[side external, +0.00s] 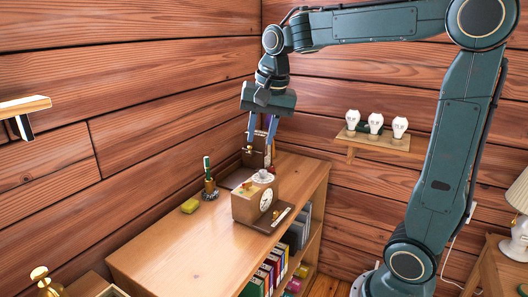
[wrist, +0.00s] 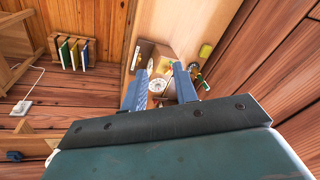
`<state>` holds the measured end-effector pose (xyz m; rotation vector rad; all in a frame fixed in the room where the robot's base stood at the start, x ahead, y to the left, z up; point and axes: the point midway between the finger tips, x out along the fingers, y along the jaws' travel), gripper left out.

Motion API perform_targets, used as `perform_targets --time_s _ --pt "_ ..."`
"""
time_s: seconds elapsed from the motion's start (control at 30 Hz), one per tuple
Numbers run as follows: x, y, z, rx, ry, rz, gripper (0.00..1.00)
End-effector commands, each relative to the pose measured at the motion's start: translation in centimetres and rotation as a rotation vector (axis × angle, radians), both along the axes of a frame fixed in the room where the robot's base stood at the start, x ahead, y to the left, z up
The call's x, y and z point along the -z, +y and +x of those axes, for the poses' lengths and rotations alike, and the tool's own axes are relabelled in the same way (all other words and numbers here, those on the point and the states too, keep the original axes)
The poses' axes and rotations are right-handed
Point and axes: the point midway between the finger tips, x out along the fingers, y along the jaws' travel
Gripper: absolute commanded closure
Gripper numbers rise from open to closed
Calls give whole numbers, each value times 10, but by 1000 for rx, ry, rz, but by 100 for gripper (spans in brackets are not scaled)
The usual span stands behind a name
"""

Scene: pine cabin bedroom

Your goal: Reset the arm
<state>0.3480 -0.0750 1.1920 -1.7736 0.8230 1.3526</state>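My gripper (side external: 261,132) hangs from my raised arm, fingers pointing down, above the far end of the bookcase top near the corner of the walls. Its two blue fingers stand apart with nothing seen between them. In the wrist view the gripper (wrist: 159,80) also shows spread fingers, with the bookcase top beyond them. The cup also shows in the wrist view (wrist: 157,85).
The bookcase (side external: 165,255) has a bare near top and books in its shelves. A pen holder (side external: 210,188) and a yellow-green block (side external: 190,206) stand by the left wall. A wall shelf (side external: 372,143) carries three white bulbs. A lamp (side external: 520,205) stands at right.

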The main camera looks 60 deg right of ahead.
Motion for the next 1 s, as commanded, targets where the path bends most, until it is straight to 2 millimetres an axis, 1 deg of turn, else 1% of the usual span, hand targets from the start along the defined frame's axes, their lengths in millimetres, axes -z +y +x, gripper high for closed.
perform_targets --time_s 0.03,0.27,0.47,0.6,0.8,0.9,1.0 --pt "-2 8 -12 -58 -16 -14 71" --pt "0 34 -58 -321 -68 -87 71" --pt "9 52 -98 -548 -116 -159 71" --pt "20 62 -126 -702 -148 -214 71" --pt "38 71 -155 -884 -186 -285 71" --pt "44 74 -163 -940 -197 -308 71" --pt "47 75 -168 -970 -204 -322 71"
